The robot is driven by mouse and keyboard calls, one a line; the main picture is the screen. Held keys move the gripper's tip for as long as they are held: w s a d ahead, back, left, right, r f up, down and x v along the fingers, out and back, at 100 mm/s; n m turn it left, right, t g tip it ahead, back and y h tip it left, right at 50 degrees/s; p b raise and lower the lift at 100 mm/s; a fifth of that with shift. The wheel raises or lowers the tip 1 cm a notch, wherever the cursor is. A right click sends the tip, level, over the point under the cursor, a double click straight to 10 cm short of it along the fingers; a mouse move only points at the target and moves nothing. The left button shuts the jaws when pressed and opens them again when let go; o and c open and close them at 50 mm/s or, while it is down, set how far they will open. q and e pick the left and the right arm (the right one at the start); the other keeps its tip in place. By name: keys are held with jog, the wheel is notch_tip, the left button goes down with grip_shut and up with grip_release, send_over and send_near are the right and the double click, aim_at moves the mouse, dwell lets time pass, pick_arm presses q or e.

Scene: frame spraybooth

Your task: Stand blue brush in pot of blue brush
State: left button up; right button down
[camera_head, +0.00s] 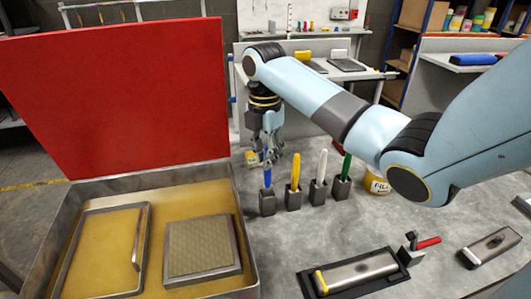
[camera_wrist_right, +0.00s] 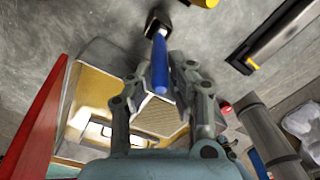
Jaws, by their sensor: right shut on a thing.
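The blue brush (camera_head: 267,178) stands upright with its lower end in a dark square pot (camera_head: 267,204), the leftmost of the row. My right gripper (camera_head: 267,154) is above that pot, shut on the upper part of the brush. In the right wrist view, the fingers (camera_wrist_right: 160,78) lie on both sides of the blue brush (camera_wrist_right: 159,62), and its far end meets the dark pot (camera_wrist_right: 158,20). Whether the brush touches the pot's bottom is hidden. My left gripper is not in view.
Pots with a yellow brush (camera_head: 295,170), a white brush (camera_head: 321,166) and a green brush (camera_head: 345,166) stand close to the right. A metal tray with a raised red lid (camera_head: 115,95) is at left. A yellow can (camera_head: 378,186) stands behind the row.

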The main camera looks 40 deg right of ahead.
jog(key=shift+f+b, duration=0.35)
jog(key=shift+f, duration=0.65)
dwell(0.3)
jog(key=c, duration=1.1)
grip_release()
jog(key=shift+c, duration=0.2)
notch_tip(320, 180, up, 8)
jog(key=shift+w+f, duration=0.1)
jog(key=shift+f, duration=0.15)
jog(key=shift+f, duration=0.1)
